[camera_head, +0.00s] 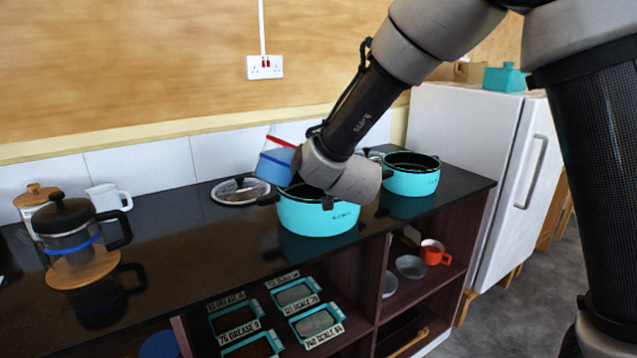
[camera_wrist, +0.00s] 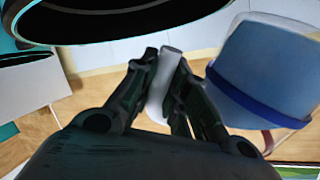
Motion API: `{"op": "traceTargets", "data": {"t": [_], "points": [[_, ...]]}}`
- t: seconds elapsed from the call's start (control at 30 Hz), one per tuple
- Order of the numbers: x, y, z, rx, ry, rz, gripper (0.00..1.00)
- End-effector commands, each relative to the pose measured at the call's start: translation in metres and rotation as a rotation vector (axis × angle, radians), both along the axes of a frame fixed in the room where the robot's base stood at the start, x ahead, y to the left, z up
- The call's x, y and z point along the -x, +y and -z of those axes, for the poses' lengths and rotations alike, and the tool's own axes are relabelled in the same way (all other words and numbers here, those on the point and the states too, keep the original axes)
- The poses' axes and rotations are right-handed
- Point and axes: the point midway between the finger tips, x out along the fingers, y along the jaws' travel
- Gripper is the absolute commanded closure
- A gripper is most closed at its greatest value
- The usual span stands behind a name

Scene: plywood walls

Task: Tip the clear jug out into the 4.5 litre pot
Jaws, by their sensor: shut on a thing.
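The clear jug (camera_head: 277,161), with a red band and blue showing in its body, is tilted above the left rim of the nearer turquoise pot (camera_head: 318,216). My gripper (camera_wrist: 165,62) is shut on its pale handle, and the jug body (camera_wrist: 262,65) fills the right of the wrist view. In the head view my wrist hides the fingers and part of the pot's opening. A second turquoise pot (camera_head: 411,178) stands behind to the right. I cannot read the size marking on either pot, nor see anything pouring.
A glass lid (camera_head: 240,191) lies left of the nearer pot. A coffee press (camera_head: 72,240) on a round wooden mat and a white mug (camera_head: 108,198) stand further left. A white fridge (camera_head: 470,150) is at the right. The counter's front middle is clear.

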Motion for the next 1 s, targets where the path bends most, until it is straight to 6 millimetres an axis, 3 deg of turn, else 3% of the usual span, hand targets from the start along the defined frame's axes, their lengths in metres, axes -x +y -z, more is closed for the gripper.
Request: {"op": "traceTargets", "data": {"t": [1.0], "points": [[-0.003,-0.002,0.011,-0.098,0.093,-0.002,1.0]]}}
